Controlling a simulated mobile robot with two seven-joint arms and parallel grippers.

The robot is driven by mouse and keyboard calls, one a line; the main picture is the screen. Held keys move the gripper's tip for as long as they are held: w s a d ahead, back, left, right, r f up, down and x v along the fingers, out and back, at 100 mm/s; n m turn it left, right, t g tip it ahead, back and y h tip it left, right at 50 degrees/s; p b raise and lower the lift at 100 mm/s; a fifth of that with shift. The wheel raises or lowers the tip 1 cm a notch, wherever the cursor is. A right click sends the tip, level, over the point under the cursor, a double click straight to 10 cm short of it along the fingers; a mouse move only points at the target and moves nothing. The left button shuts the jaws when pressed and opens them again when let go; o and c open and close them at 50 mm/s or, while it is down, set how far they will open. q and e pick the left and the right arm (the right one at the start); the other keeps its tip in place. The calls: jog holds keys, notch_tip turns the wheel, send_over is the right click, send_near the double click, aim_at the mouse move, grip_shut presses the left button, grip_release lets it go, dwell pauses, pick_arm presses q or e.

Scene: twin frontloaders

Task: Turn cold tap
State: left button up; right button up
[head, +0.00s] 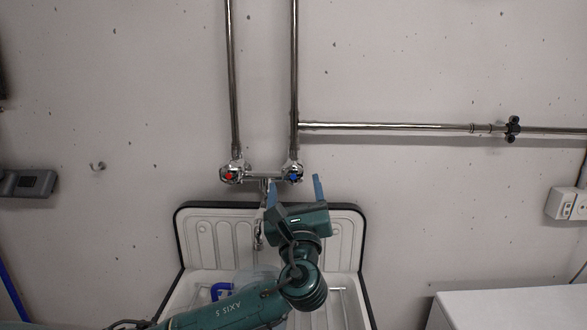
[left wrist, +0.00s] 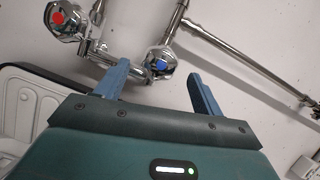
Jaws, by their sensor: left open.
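The cold tap (head: 292,173) is a chrome knob with a blue mark, at the foot of the right vertical pipe on the wall. The hot tap (head: 231,173), with a red mark, is to its left. My left gripper (head: 295,190) is open and empty, its two blue fingers pointing up at the wall just below the cold tap. In the left wrist view the cold tap (left wrist: 160,62) appears beyond the gap between the fingers (left wrist: 160,82), nearer the left finger. I cannot tell the exact distance. The hot tap (left wrist: 68,18) is at upper left. My right gripper is not in view.
A white sink with a dark rim (head: 190,230) is below the taps, partly hidden by my left arm. A horizontal pipe (head: 390,127) with a black valve (head: 513,128) runs right. A white appliance top (head: 510,305) is at lower right, and a wall socket (head: 562,203) is above it.

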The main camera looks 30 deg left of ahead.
aim_at(294, 179)
pick_arm(q)
jog(key=x, duration=0.4)
jog(key=shift+p, duration=0.35)
jog(key=shift+w+a+r, duration=0.15)
jog(key=shift+w+a, duration=0.1)
jog(key=shift+w, duration=0.05)
